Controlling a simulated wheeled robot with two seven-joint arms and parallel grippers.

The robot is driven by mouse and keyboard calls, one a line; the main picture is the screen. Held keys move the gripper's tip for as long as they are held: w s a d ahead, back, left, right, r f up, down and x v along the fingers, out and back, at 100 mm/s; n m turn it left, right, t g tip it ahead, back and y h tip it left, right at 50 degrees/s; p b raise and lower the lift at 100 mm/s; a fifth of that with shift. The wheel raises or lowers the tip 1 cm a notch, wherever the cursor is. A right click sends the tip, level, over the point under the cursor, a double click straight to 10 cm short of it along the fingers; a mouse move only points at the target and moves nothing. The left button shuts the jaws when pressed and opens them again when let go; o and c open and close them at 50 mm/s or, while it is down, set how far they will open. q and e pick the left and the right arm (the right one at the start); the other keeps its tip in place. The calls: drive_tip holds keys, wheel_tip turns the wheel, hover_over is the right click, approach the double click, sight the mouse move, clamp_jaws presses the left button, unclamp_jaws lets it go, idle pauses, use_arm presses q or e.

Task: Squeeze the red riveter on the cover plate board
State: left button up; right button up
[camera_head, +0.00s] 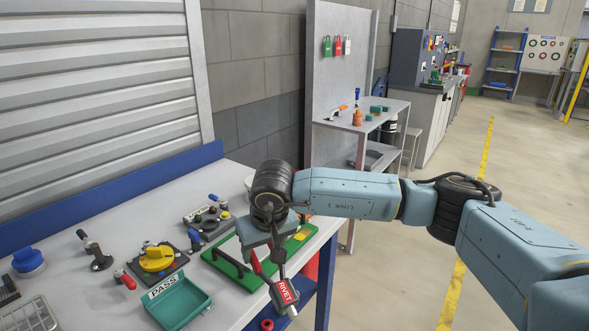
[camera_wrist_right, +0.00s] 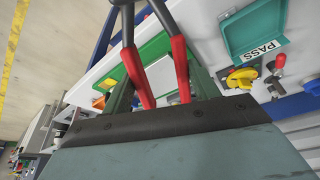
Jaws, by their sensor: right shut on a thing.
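The red riveter (camera_head: 286,293), with a RIVET label on its body, hangs tilted from my right gripper (camera_head: 263,250), over the front right part of the green cover plate board (camera_head: 227,269). In the right wrist view its two red handles (camera_wrist_right: 181,70) lie between the fingers of my right gripper (camera_wrist_right: 160,85) and stand somewhat apart. The board has a dark handle and a yellow piece; the gripper and riveter hide part of it. It also shows in the right wrist view (camera_wrist_right: 152,51). I cannot tell whether the riveter's nose touches anything. My left gripper is not in view.
A green PASS tray (camera_head: 180,303) lies left of the board on the bench. Near it stand a yellow knob device (camera_head: 157,258), a red-tipped lever (camera_head: 127,281) and a blue-capped part (camera_head: 28,261). The bench's front right edge is close to the riveter. Open floor lies right.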

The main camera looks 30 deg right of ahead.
drive_tip(key=w+d+r+n+t+y+b, duration=0.15)
drive_tip(key=w+d+r+t, duration=0.25)
drive_tip(key=w+d+t, duration=0.5)
drive_tip(key=w+d+r+n+t+y+b, duration=0.1)
drive_tip(key=w+d+r+n+t+y, duration=0.1)
drive_tip(key=d+r+y, duration=0.3)
drive_tip(key=d+r+n+t, duration=0.1)
drive_tip(key=d, duration=0.3)
drive_tip(key=shift+d+r+t, duration=0.15)
drive_tip(key=shift+t, duration=0.25)
drive_tip(key=shift+s+y, duration=0.1)
drive_tip(key=shift+y, duration=0.15)
